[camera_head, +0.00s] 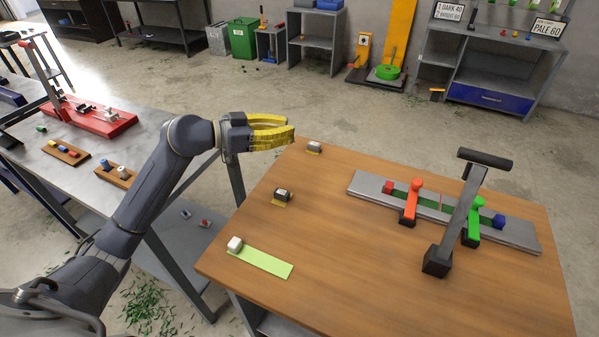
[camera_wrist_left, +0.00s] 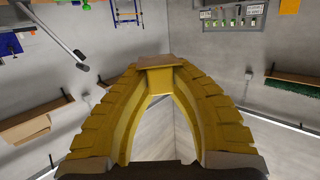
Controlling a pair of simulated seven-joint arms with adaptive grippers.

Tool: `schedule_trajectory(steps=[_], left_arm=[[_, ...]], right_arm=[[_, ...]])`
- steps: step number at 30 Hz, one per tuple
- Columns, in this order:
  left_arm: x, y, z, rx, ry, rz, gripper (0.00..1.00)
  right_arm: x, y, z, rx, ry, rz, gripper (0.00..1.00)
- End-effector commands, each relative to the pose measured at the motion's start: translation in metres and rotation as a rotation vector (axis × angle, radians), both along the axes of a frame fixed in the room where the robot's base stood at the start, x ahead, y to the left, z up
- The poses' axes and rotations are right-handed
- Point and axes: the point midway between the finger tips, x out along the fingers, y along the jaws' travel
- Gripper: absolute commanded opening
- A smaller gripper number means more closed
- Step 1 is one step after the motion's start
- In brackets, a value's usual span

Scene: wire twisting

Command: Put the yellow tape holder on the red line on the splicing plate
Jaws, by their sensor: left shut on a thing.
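My left gripper (camera_head: 293,132) has yellow fingers and is raised beyond the table's left edge, pointing right. In the left wrist view its fingertips (camera_wrist_left: 158,64) come together on a small flat tan piece (camera_wrist_left: 160,60); I cannot tell clearly what it is. The grey splicing plate (camera_head: 520,236) lies at the back right. A short red line (camera_head: 441,202) crosses its green strip between a red clamp (camera_head: 410,203) and a green clamp (camera_head: 474,218). My right gripper is not seen.
The table's front middle is clear.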

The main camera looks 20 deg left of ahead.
Motion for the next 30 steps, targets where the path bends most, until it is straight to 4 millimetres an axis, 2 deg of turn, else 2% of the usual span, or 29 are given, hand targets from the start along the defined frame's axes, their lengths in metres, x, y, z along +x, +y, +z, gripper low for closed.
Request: schedule_trajectory(steps=[1,4,7,9,20,30], left_arm=[[0.012,0.002,0.011,-0.002,-0.003,0.010,0.00],[0.031,0.006,0.022,-0.003,-0.001,0.029,0.00],[0.047,0.010,0.028,-0.004,0.004,0.049,0.00],[0.058,0.015,0.025,-0.004,0.008,0.065,0.00],[0.065,0.023,-0.019,-0.002,0.015,0.093,0.00],[0.065,0.023,-0.094,-0.004,0.018,0.092,0.00]], right_arm=[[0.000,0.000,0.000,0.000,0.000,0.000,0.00],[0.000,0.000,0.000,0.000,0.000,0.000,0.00],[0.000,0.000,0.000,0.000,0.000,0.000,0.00],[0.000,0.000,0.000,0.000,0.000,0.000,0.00],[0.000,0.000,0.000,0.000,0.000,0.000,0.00],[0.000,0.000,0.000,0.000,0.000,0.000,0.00]])
